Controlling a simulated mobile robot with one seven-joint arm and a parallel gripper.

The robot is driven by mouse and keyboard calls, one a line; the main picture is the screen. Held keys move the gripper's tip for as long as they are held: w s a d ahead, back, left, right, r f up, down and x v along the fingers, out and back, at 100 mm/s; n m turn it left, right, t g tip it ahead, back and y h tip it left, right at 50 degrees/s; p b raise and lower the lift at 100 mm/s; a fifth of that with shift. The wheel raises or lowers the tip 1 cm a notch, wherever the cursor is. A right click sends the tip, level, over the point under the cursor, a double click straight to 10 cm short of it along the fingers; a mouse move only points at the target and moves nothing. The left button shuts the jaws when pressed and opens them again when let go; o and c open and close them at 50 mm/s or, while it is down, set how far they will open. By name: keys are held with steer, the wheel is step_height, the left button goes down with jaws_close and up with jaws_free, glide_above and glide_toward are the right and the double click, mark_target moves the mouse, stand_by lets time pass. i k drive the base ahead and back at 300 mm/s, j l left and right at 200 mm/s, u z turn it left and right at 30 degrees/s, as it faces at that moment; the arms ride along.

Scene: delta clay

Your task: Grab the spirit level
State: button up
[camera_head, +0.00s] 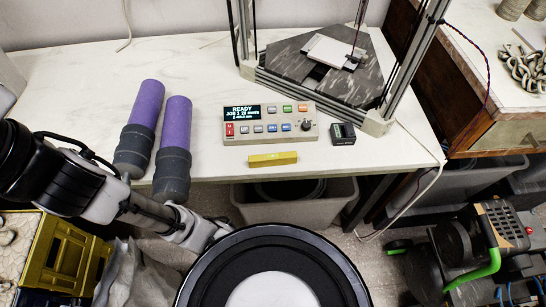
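The spirit level appears to be the small yellow bar (273,159). It lies flat near the front edge of the white marble-look table (75,85), just in front of the beige control box, with a small gap between them. Nothing covers it. Part of my arm shows at the left, running out past the left edge of the picture. My gripper does not show, so its opening and any hold are hidden.
The control box (269,123) stands behind the bar, and a small black box (343,134) is to its right. Two purple-and-grey cylinders (173,150) lie to its left. A metal-framed machine (325,62) is at the back. A grey bin (293,206) sits below the table edge.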

mark_target(287, 158)
steer(key=k+l+u, duration=0.35)
steer(key=l, duration=0.35)
steer(key=k+l+u, duration=0.4)
steer(key=k+l, duration=0.15)
